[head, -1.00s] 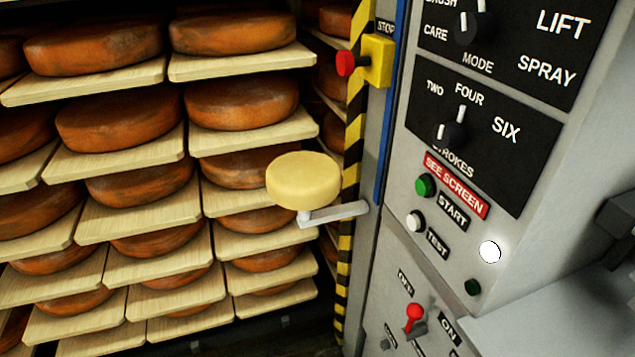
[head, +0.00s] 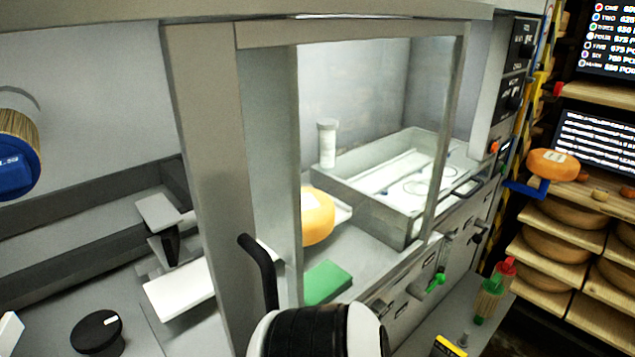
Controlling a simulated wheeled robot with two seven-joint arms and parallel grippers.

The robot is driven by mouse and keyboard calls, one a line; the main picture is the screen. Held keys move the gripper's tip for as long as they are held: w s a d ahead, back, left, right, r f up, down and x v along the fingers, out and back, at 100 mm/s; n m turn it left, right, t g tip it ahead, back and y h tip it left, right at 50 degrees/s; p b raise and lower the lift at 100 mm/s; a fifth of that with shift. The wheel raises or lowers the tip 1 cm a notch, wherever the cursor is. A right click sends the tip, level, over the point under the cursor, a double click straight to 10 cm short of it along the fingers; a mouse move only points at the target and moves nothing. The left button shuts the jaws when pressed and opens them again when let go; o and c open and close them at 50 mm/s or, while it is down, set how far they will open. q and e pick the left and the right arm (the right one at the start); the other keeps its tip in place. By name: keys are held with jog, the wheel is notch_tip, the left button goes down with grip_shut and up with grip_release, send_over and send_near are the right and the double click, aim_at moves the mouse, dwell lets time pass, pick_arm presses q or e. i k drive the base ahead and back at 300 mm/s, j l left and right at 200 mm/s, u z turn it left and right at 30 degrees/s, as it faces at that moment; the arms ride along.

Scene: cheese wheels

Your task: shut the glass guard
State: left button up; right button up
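The glass guard (head: 350,36) is a clear pane in a pale metal frame, upright at the middle of the head view. Its right post (head: 449,140) stands in front of a metal basin. Its lower edge is partly hidden. I cannot tell how far open it stands. A black bent handle (head: 260,268) shows by the guard's lower left. A white and black rounded part of my arm covers the bottom middle, just below the handle. The fingers of neither gripper can be made out.
Through the pane show an orange cheese wheel (head: 318,216), a green block (head: 326,281), a white cylinder (head: 327,143) and the metal basin (head: 415,228). White plates (head: 180,290) and a black knob (head: 97,332) lie left. Shelves of cheese wheels (head: 553,245) stand right.

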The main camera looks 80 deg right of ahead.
aim_at(200, 62)
jog(key=z, duration=0.5)
jog(key=l+z, duration=0.1)
jog(key=z, duration=0.85)
jog(key=i+z, duration=0.1)
jog(key=z, duration=0.4)
jog(key=l+z, duration=0.1)
jog(key=z, duration=0.85)
jog(key=i, duration=0.05)
